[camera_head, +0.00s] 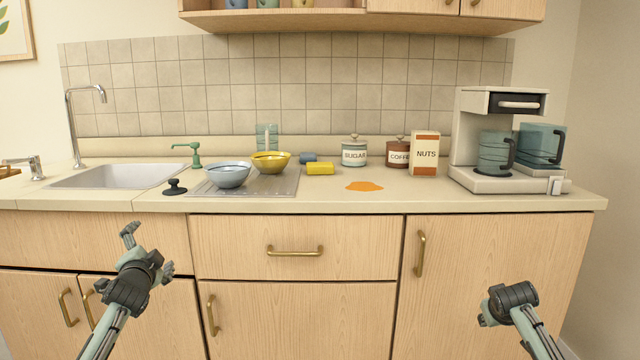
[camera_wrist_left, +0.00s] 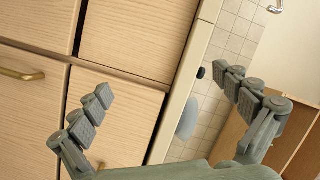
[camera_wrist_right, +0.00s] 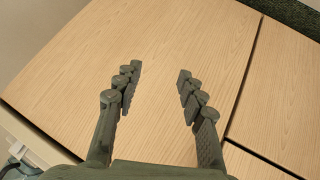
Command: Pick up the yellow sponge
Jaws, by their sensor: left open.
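The yellow sponge (camera_head: 320,169) lies flat on the counter in the head view, right of the yellow bowl and in front of a small blue object. My left gripper (camera_head: 148,250) is open and empty, in front of the cabinet doors below the counter, well to the left of the sponge and lower. Its spread fingers also show in the left wrist view (camera_wrist_left: 168,95). My right gripper is low at the right in the head view, mostly hidden behind its own wrist. In the right wrist view its fingers (camera_wrist_right: 158,75) stand apart with nothing between them.
On the counter (camera_head: 450,200) are a blue bowl (camera_head: 228,175), a yellow bowl (camera_head: 271,161), an orange spill (camera_head: 364,186), sugar (camera_head: 354,152) and coffee jars (camera_head: 397,153), a nuts box (camera_head: 425,154) and a coffee machine (camera_head: 492,150). The sink (camera_head: 120,178) is left. Counter in front of the sponge is clear.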

